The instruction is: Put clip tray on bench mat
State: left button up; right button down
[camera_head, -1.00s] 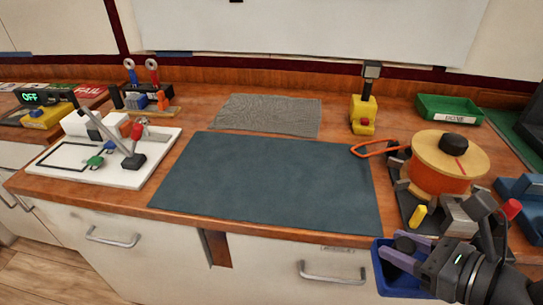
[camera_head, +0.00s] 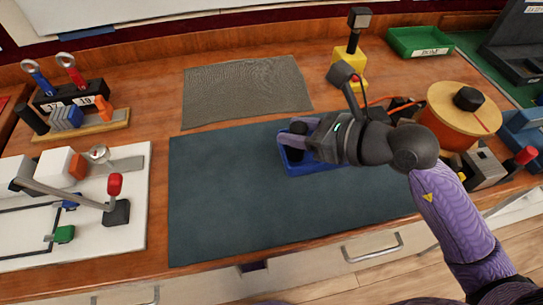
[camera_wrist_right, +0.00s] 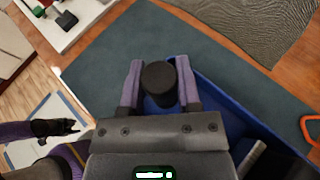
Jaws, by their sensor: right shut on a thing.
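The blue clip tray (camera_head: 325,163) is over the right half of the dark bench mat (camera_head: 225,190) in the head view. I cannot tell if it touches the mat or hangs just above it. My right gripper (camera_head: 294,140) is shut on the tray's black knob (camera_wrist_right: 158,78), with one purple finger on each side in the wrist view. The tray (camera_wrist_right: 235,105) extends right of the fingers there, partly hidden by the gripper body. My left gripper (camera_wrist_right: 58,128) shows small at the left of the wrist view, away from the mat; its jaws are unclear.
A grey mesh sheet (camera_head: 245,90) lies behind the mat. The orange spool (camera_head: 455,118) stands to the right, with a yellow-based post (camera_head: 348,65) behind. A white board with a lever (camera_head: 110,215) is at left. The mat's left half is clear.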

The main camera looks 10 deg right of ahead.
notch_tip(320, 180, down, 9)
jog(key=b, duration=0.3)
jog(key=shift+s+d+r, duration=0.15)
jog(key=shift+r, duration=0.05)
jog(key=shift+f, duration=0.1)
jog(key=shift+c, duration=1.5)
grip_release()
pick_arm(q)
jog(key=f, duration=0.1)
jog(key=s+a+f, duration=0.1)
jog(key=s+f, duration=0.1)
jog(key=shift+a+f, duration=0.15)
jog(key=shift+f, duration=0.15)
jog(key=shift+w, duration=0.1)
pick_arm(e)
jog(key=shift+s+d, duration=0.2)
pick_arm(q)
jog(key=shift+w+d+r+p, duration=0.35)
jog(key=shift+d+r+p, duration=0.15)
jog(key=shift+d+r, duration=0.05)
pick_arm(e)
jog(key=v, duration=1.1)
jog(key=shift+s+d+r, duration=0.15)
jog(key=shift+s+r, duration=0.05)
jog(key=shift+r, duration=0.05)
